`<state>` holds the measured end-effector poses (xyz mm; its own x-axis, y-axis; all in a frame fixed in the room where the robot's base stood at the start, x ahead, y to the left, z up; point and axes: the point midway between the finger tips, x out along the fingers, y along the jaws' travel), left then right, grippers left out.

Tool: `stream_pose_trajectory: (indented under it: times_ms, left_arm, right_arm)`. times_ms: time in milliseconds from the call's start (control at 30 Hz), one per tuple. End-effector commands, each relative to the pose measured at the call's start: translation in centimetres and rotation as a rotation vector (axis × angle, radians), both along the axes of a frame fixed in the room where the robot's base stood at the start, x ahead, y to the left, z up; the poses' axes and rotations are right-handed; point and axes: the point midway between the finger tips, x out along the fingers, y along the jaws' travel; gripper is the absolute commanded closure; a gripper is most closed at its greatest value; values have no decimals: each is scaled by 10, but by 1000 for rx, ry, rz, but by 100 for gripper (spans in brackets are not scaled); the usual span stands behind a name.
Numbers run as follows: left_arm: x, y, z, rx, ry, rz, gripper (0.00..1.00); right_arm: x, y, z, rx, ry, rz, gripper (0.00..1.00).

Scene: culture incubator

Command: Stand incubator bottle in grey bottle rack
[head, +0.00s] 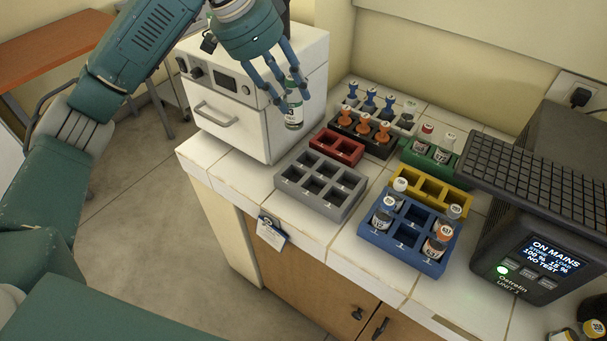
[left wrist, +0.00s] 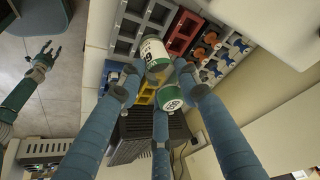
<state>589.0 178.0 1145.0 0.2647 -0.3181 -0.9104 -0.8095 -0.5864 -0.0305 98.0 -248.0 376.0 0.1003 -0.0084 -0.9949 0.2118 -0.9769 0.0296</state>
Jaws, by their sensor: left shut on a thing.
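The incubator bottle (head: 294,116), with a white label and green bands, is held upright or nearly so between the fingers of my left gripper (head: 291,98). It hangs in front of the white oven's right side, above the counter. In the left wrist view the bottle (left wrist: 154,57) shows between the blue fingers, with its green and white cap toward the camera. The grey bottle rack (head: 318,209) is on the counter, lower and a little to the right of the bottle, its compartments empty. It also shows in the left wrist view (left wrist: 129,33). My right gripper (left wrist: 45,55) is apart, fingers spread.
A white oven (head: 228,119) stands left of the racks. A red rack (head: 326,151), a dark rack with orange-topped items, a yellow rack (head: 457,203) and a blue rack (head: 390,242) with bottles crowd the counter. A black power unit (head: 540,240) stands at right.

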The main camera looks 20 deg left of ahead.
Motion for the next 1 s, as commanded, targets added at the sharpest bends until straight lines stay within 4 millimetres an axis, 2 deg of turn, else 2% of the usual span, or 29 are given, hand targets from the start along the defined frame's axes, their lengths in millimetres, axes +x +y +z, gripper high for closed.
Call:
stream_pose_trajectory:
  times_ms: [33, 167, 300, 500, 667, 767, 1000]
  left_arm:
    - [0, 1, -6, 2, 5, -3, 93]
    - [-2, 1, -35, 3, 9, -4, 93]
    - [-2, 0, -73, 2, 8, -5, 93]
    - [-2, 0, -123, 1, 5, -4, 93]
    - [-1, 0, -147, 1, 1, -4, 93]
    - [-1, 0, -154, 1, 2, -3, 93]
    - [-1, 0, -187, 1, 2, -4, 93]
  right_arm:
    - [-10, 6, 0, 7, 14, 1, 54]
    - [-21, 19, 2, 20, 30, 3, 54]
    - [-20, 24, 6, 25, 27, 4, 54]
    - [-8, 19, 13, 21, 11, 4, 54]
    - [-2, 11, 15, 13, 2, -1, 54]
    - [-2, 8, 16, 10, 1, -2, 54]
    - [-4, 8, 21, 9, 4, -1, 54]
